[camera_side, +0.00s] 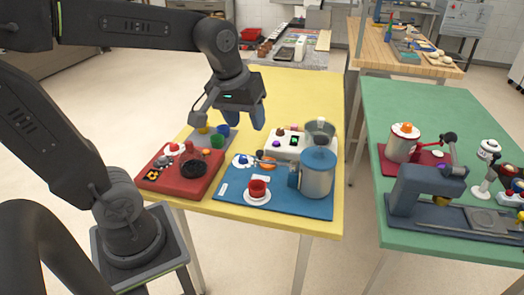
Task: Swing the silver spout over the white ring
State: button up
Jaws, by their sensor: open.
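A thin silver spout (267,161) appears to reach left from the canister's side, low over the mat. A white ring or disc (240,160) with a blue piece on it lies near the spout's left end; I cannot tell whether the spout's end is over it. A white saucer (258,198) with a red cup (258,187) sits in front. My gripper (234,116) is open and empty, pointing down above and behind the mat, clear of the spout.
A red box with a black dial (207,183) stands left of the mat. A white unit with a grey bowl (320,129) is at the back right. The yellow table (290,88) is clear farther back.

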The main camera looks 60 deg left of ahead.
jog(key=w+a+f+n+g, duration=0.2)
jog(key=w+a+n, duration=0.3)
jog(key=n+g, duration=0.1)
jog(key=n, duration=0.5)
send_near(260, 151)
jog(key=shift+h, duration=0.3)
jog(key=f, duration=0.9)
jog(key=shift+w+a+f, duration=0.1)
jog(key=shift+a, duration=0.1)
jog(key=shift+c, duration=0.2)
grip_shut()
